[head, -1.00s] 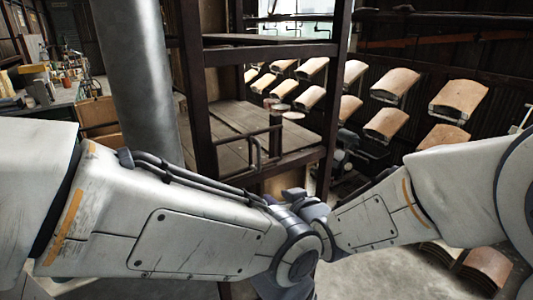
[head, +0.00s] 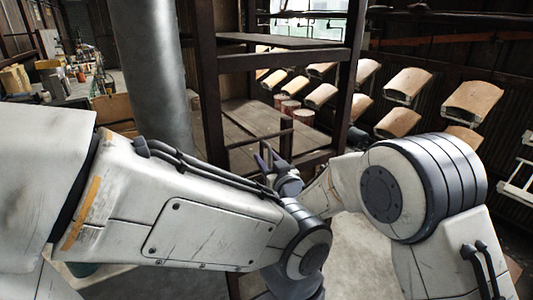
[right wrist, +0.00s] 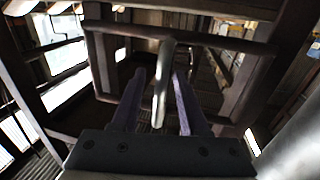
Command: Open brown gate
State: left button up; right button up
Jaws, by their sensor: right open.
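The brown gate (right wrist: 228,42) is a tubular frame with rounded corners, across the right wrist view. A shiny upright bar (right wrist: 163,75) hangs from its top rail. In the head view, the gate's rail (head: 250,141) shows at the front of the dark rack. My right gripper (head: 271,162) is right at the gate. In the right wrist view, its two purple fingers (right wrist: 159,82) are open, one on each side of the upright bar. I cannot tell whether either finger touches it. My left gripper is not in view; the left arm crosses the lower head view.
A thick grey column (head: 150,70) stands left of the rack. The rack's dark upright (head: 207,100) is close to my arms. Curved wooden seats (head: 472,98) hang in rows at right. A cluttered workbench (head: 75,90) stands at far left.

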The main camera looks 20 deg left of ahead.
jog(key=shift+w+a, duration=0.4)
grip_shut()
jog(key=shift+w+d, duration=0.1)
jog(key=shift+d, duration=0.05)
dwell(1.1)
